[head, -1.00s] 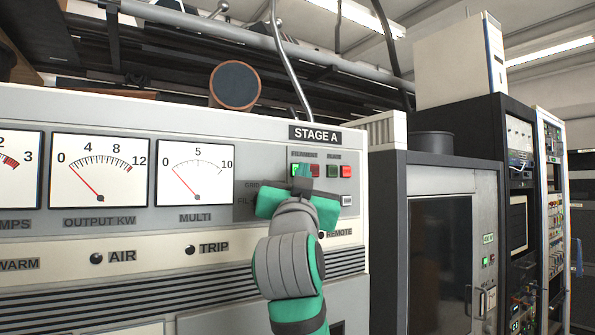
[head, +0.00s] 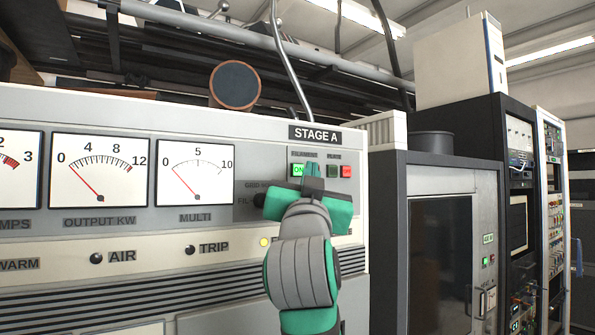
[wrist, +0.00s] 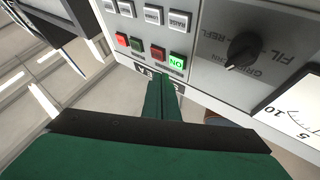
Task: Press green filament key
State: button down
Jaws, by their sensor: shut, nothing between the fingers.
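The green filament key (head: 298,170) is lit and reads ON, under the FILAMENT label on the STAGE A panel. It also shows lit in the wrist view (wrist: 176,62). My gripper (head: 312,170) is shut and empty, its fingertips just right of the green key in the head view, covering the red key beside it. In the wrist view my closed green fingers (wrist: 163,82) end close to the green key, without covering it. The red filament key (wrist: 157,53) is visible there. I cannot tell whether the fingertips touch the panel.
The dark green plate key (head: 332,171) and red plate key (head: 346,171) sit to the right. A black knob (wrist: 243,49) shows in the wrist view. A yellow lamp (head: 263,242) glows below the panel. Meters (head: 195,172) fill the left; a dark cabinet (head: 440,240) stands right.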

jog(key=shift+s+d, duration=0.55)
jog(key=shift+s, duration=0.2)
jog(key=shift+s+d, duration=0.55)
jog(key=shift+s, duration=0.15)
